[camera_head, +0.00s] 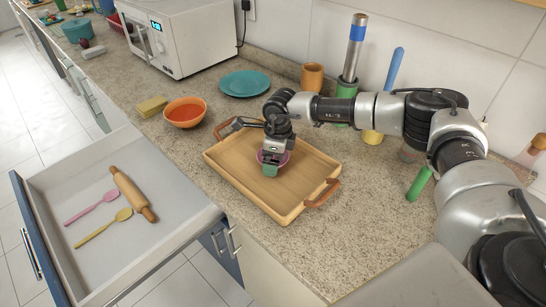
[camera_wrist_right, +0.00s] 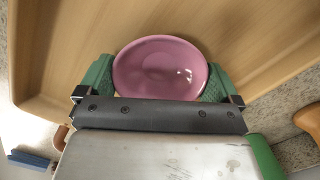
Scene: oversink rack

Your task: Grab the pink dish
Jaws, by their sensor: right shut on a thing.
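The pink dish (camera_wrist_right: 160,66) is a small round bowl, held between the green finger pads of my right gripper (camera_wrist_right: 160,80) in the right wrist view. The pads press on its left and right sides. In the head view my right gripper (camera_head: 271,165) points down over the wooden tray (camera_head: 225,171), and only a little of the pink dish (camera_head: 261,157) shows around the fingers. I cannot tell whether the dish touches the tray floor. My left gripper is not in view.
An orange bowl (camera_head: 184,112), a yellow sponge (camera_head: 152,106) and teal plates (camera_head: 244,84) stand behind the tray. A white microwave (camera_head: 190,35) is at the back. An open drawer (camera_head: 120,230) at left holds a rolling pin (camera_head: 133,194) and two spoons. Counter right of the tray is mostly clear.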

